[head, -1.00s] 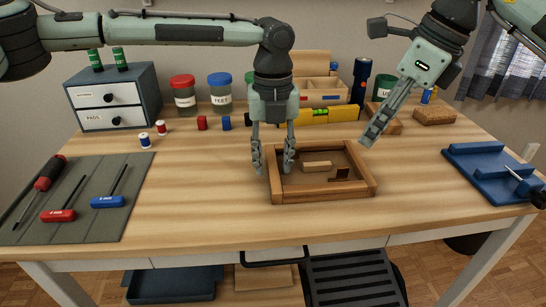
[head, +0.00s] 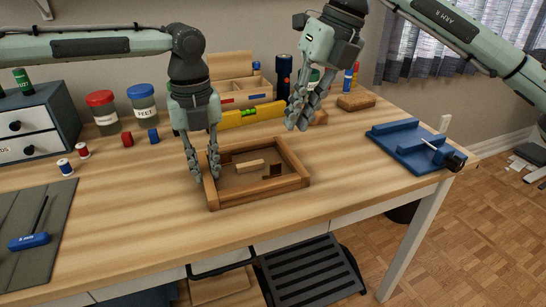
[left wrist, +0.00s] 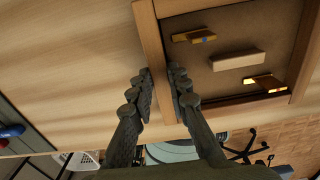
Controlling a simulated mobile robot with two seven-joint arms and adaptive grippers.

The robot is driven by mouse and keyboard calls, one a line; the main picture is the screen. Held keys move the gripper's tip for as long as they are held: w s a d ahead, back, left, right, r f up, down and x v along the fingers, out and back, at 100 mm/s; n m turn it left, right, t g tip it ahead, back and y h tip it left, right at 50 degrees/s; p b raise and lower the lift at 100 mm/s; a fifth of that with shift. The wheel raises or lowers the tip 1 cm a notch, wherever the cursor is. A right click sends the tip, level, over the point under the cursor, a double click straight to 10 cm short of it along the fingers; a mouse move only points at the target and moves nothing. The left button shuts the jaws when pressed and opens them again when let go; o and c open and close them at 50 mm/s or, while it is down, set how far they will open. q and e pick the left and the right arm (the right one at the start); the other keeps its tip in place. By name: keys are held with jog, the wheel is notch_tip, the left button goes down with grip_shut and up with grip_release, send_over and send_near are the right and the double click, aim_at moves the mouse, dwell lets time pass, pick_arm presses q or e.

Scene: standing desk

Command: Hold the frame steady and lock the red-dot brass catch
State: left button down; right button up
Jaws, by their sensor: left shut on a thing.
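The wooden frame (head: 262,191) lies flat on the desk, with a pale wooden block (head: 250,166) inside it. My left gripper (head: 206,174) is shut on the frame's left rail. In the left wrist view its fingers (left wrist: 161,95) stand on both sides of that rail (left wrist: 150,40). That view shows a brass catch with a small blue mark (left wrist: 194,36) and another shiny brass catch (left wrist: 265,83) near the far rail. I cannot make out a red dot. My right gripper (head: 297,124) hangs empty above the desk behind the frame, apart from it; its finger gap is unclear.
A yellow level (head: 235,118) lies behind the frame. A blue fixture (head: 405,145) stands to the right and a cork block (head: 356,102) at the back. Jars, spools and a drawer unit (head: 35,122) are at left.

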aim_at(279, 163)
jog(key=a+f+m, duration=0.1)
jog(key=f+m, duration=0.2)
jog(key=m, duration=0.3)
jog(key=a+f+m+g, duration=0.1)
jog(key=f+m, duration=0.2)
jog(key=m, duration=0.3)
jog(key=a+f+m, duration=0.1)
jog(key=f+m, duration=0.2)
jog(key=m, duration=0.3)
jog(key=shift+w+a+f+m+g, duration=0.25)
jog(key=shift+a+f+m+g, duration=0.05)
jog(key=shift+f, duration=0.05)
jog(key=shift+c, duration=0.2)
grip_shut()
